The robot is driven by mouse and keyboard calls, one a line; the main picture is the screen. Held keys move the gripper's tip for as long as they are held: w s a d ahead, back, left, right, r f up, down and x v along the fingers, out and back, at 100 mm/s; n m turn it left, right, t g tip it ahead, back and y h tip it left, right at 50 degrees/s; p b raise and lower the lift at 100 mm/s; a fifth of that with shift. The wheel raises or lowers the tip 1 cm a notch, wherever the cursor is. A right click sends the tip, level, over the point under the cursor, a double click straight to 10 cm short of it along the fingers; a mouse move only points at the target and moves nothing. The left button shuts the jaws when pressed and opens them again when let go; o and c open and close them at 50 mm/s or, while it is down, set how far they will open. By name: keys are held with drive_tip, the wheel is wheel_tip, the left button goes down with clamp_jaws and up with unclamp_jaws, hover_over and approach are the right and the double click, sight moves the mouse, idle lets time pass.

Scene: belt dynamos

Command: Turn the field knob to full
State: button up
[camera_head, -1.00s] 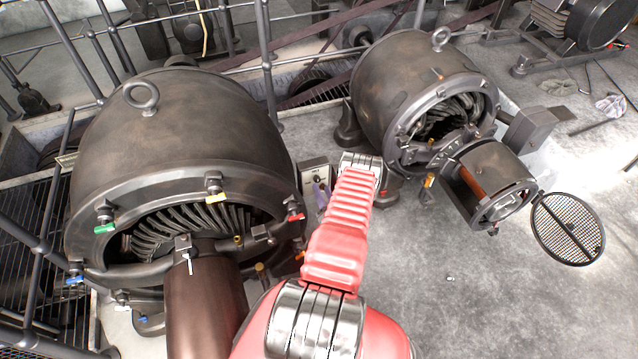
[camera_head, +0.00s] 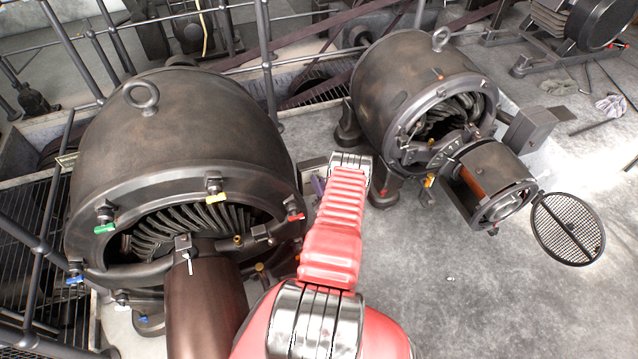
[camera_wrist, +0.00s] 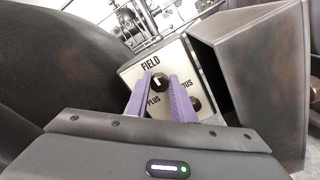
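The field knob (camera_wrist: 159,82) is small and dark with a pale mark. It sits on a pale panel (camera_wrist: 135,75) lettered FIELD, with PLUS and a partly covered word ending in "US". My gripper (camera_wrist: 161,77) reaches toward the panel with two purple fingers, one on each side of the knob in the picture. The fingers are apart; I cannot tell whether they touch the knob. In the head view my red arm hides most of the panel box (camera_head: 311,168), and only a little of my gripper's purple shows.
A second dark knob (camera_wrist: 195,103) is partly behind the right finger. A dark open-fronted box (camera_wrist: 250,75) stands close on the right. In the head view a large dynamo (camera_head: 180,110) is left of my arm, a smaller one (camera_head: 400,85) to the right.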

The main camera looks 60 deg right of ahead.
clamp_jaws()
